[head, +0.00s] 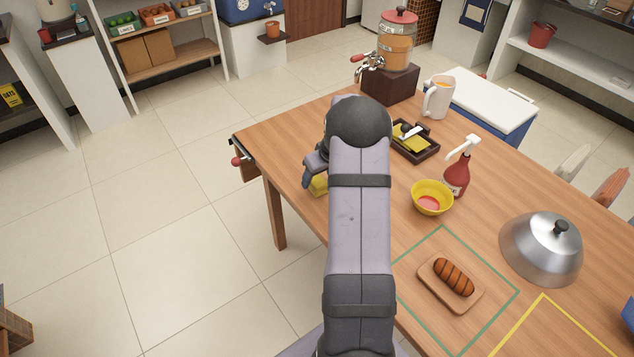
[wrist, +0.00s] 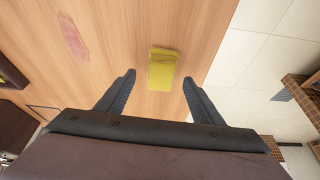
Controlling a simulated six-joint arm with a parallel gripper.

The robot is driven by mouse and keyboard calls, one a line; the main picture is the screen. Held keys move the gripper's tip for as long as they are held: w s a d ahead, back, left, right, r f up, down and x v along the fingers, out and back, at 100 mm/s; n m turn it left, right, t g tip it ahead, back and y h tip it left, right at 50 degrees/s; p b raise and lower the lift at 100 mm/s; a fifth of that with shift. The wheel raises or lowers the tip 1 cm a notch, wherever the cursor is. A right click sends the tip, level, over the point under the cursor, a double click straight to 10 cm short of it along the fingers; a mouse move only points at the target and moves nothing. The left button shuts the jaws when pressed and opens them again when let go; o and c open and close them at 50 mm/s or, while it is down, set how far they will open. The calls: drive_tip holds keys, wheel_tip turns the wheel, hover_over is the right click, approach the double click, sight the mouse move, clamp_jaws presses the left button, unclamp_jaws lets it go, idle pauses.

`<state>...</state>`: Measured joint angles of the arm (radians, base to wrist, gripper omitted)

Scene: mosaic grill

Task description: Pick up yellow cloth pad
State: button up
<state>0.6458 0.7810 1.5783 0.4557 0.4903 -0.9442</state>
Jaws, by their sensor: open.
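The yellow cloth pad (wrist: 162,69) lies flat on the wooden table, close to the table's edge. In the wrist view it sits ahead of my gripper (wrist: 158,84), roughly between the lines of the two fingers and a little right of the middle. The fingers are apart with nothing between them. In the head view a yellow piece of the pad (head: 319,185) shows at the left edge of the table, and my arm hides the rest. My gripper (head: 310,178) is partly hidden behind the arm there, above the table's left edge.
A reddish smear (wrist: 74,40) marks the table left of the pad. A dark tray (head: 418,153) with a yellow item, a drink dispenser (head: 396,50), a yellow bowl (head: 432,197) and a red pump bottle (head: 456,178) stand right of my arm. Tiled floor lies beyond the edge.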

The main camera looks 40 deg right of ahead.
sight(317, 180)
drive_tip(key=shift+p+x, duration=0.3)
drive_tip(key=shift+x, duration=1.15)
drive_tip(key=shift+c, duration=0.2)
drive_tip(key=c, duration=1.1)
drive_tip(key=shift+r, duration=0.1)
wheel_tip(317, 180, up, 10)
drive_tip(key=shift+f+b, duration=0.1)
drive_tip(key=shift+b, duration=0.85)
